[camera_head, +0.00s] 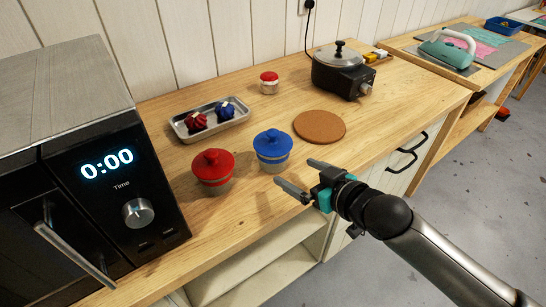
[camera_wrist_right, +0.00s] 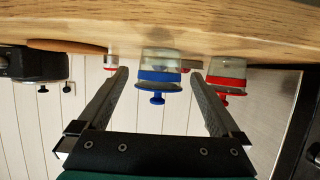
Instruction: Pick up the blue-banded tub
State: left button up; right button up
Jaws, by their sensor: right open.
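The blue-banded tub (camera_head: 272,150) stands upright on the wooden counter, with a blue knobbed lid and a pale body. A similar red-lidded tub (camera_head: 213,170) stands to its left. My right gripper (camera_head: 302,178) is open and empty, near the counter's front edge, with its fingers pointing toward the blue-banded tub and a gap between. The right wrist view is upside down; there the blue-banded tub (camera_wrist_right: 160,60) shows between the two open fingers, beyond their tips. The red-lidded tub (camera_wrist_right: 227,75) shows outside the finger on the right. My left gripper is not in view.
A cork mat (camera_head: 320,125) lies just right of the blue-banded tub. A metal tray (camera_head: 180,131) with red and blue items, a small red-lidded jar (camera_head: 268,84) and a black cooker (camera_head: 342,78) stand behind. A microwave (camera_head: 95,190) fills the left.

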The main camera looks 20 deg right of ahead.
aim_at(283, 163)
jog(key=x, duration=0.3)
jog(key=shift+w+a+f+b, duration=0.1)
jog(key=shift+w+b, duration=0.05)
jog(key=shift+b, duration=0.15)
jog(key=shift+r+b+x, duration=0.2)
jog(key=shift+b+x, duration=0.55)
jog(key=shift+x, duration=1.9)
jog(key=shift+w+a, duration=0.1)
jog(key=c, duration=0.9)
jog(key=shift+c, duration=0.2)
jog(key=shift+r, duration=0.15)
